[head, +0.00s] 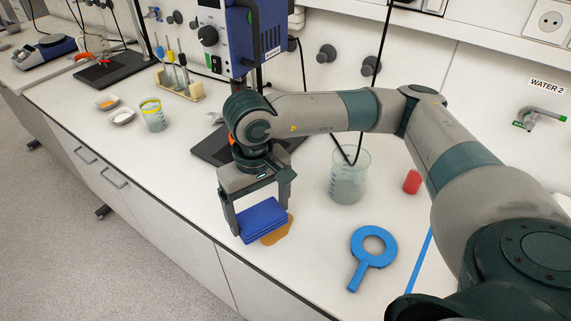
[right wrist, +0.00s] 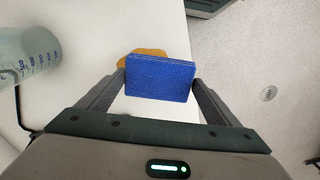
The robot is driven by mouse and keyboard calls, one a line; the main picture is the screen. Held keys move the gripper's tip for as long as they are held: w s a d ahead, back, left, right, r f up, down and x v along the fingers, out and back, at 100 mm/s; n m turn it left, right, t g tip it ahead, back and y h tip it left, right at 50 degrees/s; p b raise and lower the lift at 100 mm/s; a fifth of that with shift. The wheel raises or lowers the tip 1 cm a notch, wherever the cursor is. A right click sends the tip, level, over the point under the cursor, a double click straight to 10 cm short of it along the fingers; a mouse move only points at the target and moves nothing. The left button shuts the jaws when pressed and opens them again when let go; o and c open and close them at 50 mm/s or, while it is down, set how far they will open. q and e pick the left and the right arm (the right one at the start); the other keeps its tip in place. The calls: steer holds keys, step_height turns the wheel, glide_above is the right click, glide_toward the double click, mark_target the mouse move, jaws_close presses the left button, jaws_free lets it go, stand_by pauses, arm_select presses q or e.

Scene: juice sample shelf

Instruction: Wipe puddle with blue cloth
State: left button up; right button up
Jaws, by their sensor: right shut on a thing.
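The blue cloth (head: 262,219) is folded into a thick pad. My right gripper (head: 262,212) is shut on it, with one finger at each side; the right wrist view shows the cloth (right wrist: 160,78) between the fingers. The orange-brown puddle (head: 279,233) lies on the white bench top near its front edge. It shows partly behind the cloth, and in the right wrist view the puddle (right wrist: 146,54) peeks out past the cloth's far edge. I cannot tell whether the cloth touches the puddle. My left gripper is not in view.
A glass beaker (head: 348,178) stands right of the gripper, with a red cylinder (head: 412,182) beyond it. A blue ring with a handle (head: 372,250) lies to the right. A stirrer stand with a dark base (head: 215,150) is behind. A small beaker (head: 153,116) stands farther left.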

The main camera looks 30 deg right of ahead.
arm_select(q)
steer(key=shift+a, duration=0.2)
arm_select(e)
steer(key=shift+a, duration=0.1)
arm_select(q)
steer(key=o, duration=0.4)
arm_select(e)
steer(key=shift+w, duration=0.1)
steer(key=shift+w+r, duration=0.15)
steer(key=shift+r, duration=0.1)
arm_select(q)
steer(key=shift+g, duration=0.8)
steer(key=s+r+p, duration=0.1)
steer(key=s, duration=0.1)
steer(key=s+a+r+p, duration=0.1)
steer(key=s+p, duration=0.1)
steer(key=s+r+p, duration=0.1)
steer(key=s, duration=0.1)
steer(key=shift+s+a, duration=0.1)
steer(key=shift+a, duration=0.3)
arm_select(e)
steer(key=w+d+r+m, duration=0.3)
steer(key=w+d+m, duration=0.2)
steer(key=d, duration=0.2)
steer(key=shift+w+d+r+m, duration=0.15)
steer(key=shift+w+m, duration=0.15)
steer(key=shift+w, duration=0.05)
